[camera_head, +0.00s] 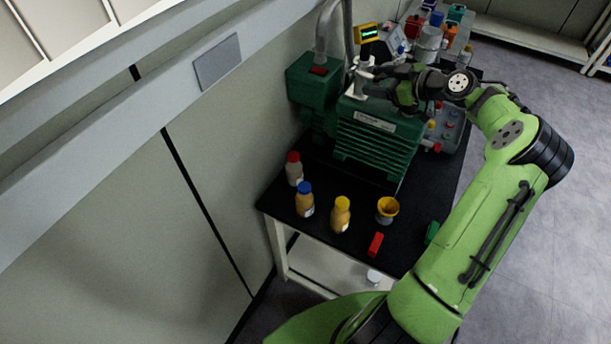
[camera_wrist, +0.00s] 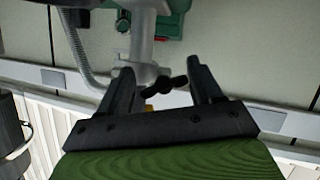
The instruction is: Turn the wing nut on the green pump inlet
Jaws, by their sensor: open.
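The green pump (camera_head: 375,130) stands on the black bench top, with a grey metal inlet fitting (camera_head: 362,78) on its top. In the wrist view the inlet pipe (camera_wrist: 141,45) comes down from the top, with a clamp around its end. The dark wing nut (camera_wrist: 165,86) sits at the clamp, between my fingers. My gripper (camera_wrist: 162,80) is open, with one black finger on each side of the wing nut and a visible gap to the right finger. Whether the left finger touches the clamp is unclear. In the head view my gripper (camera_head: 375,88) is beside the inlet, its fingertips partly hidden.
Several bottles, including a yellow-capped one (camera_head: 340,214), stand on the front of the black bench (camera_head: 275,200), with a yellow funnel-like cup (camera_head: 387,209) and a red block (camera_head: 375,244). A corrugated hose (camera_wrist: 82,55) runs left of the inlet. More containers crowd the back.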

